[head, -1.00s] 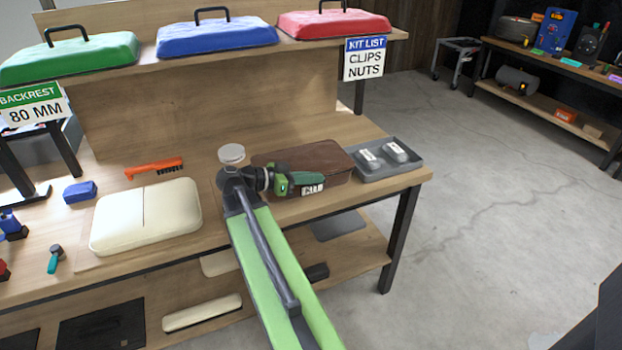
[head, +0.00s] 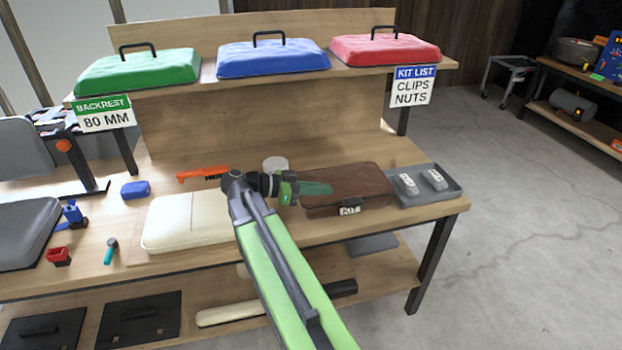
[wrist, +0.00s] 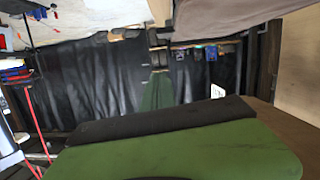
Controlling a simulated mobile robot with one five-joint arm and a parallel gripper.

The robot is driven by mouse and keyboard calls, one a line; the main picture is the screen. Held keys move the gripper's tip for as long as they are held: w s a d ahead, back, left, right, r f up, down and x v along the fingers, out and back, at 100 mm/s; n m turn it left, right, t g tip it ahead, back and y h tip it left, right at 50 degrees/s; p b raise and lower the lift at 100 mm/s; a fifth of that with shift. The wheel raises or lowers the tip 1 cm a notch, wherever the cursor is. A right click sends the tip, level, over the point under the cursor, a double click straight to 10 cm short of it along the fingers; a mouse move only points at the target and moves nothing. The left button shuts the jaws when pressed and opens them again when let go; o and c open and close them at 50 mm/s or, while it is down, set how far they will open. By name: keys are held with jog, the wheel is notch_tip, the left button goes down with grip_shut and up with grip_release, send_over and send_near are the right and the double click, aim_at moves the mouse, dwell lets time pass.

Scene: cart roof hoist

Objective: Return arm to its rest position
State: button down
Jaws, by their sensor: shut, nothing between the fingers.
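My arm reaches up from the bottom of the head view, with green and dark links over the front of the bench. My gripper (head: 312,188) points right, shut and empty, in front of the brown kit case (head: 362,190) in the picture. Whether it touches the case I cannot tell. In the wrist view the broad green and black surface of my gripper (wrist: 190,140) fills the lower part, and a dark curtain lies beyond.
The workbench (head: 425,212) holds a cream cushion (head: 185,222), an orange tool (head: 200,173), a blue block (head: 135,190) and a grey tray (head: 452,192) with two white-labelled packets. Green, blue and red covers sit on the upper shelf (head: 320,72). Grey floor (head: 540,220) is clear at the right.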

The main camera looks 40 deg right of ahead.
jog(key=w+a+f+n+t+y+p, duration=0.2)
jog(key=a+n, duration=0.5)
jog(key=a, duration=0.4)
jog(key=w+a+f+n+t+y+p, duration=0.3)
jog(key=a+f+n+y, duration=0.2)
jog(key=a+n, duration=0.3)
jog(key=w+a+f+n+t+y+p, duration=0.2)
jog(key=a+n+y, duration=0.4)
jog(key=a, duration=1)
jog(key=shift+w+f+n+t+p, duration=0.3)
jog(key=shift+w+f+n, duration=0.15)
jog(key=shift+f+n, duration=0.35)
